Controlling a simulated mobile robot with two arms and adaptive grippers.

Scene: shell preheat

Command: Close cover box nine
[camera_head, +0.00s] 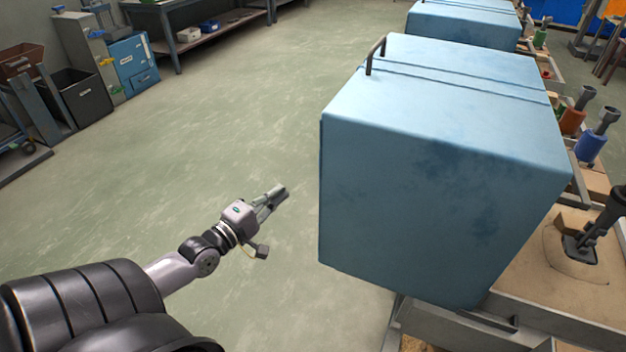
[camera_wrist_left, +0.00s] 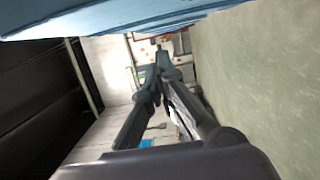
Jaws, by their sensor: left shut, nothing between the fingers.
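A large light-blue box cover (camera_head: 440,160) stands over a bench at the right of the head view. In the left wrist view the fingers (camera_wrist_left: 158,72) are together, and a blue surface (camera_wrist_left: 120,18), seemingly the cover, runs across the top. My right gripper is not in view.
A second blue cover (camera_head: 465,24) stands behind the first. The bench (camera_head: 530,265) on the right carries tools, including blue (camera_head: 591,145) and orange (camera_head: 573,118) holders. Cabinets and a blue box (camera_head: 133,62) stand far left. The floor (camera_head: 215,120) between is clear.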

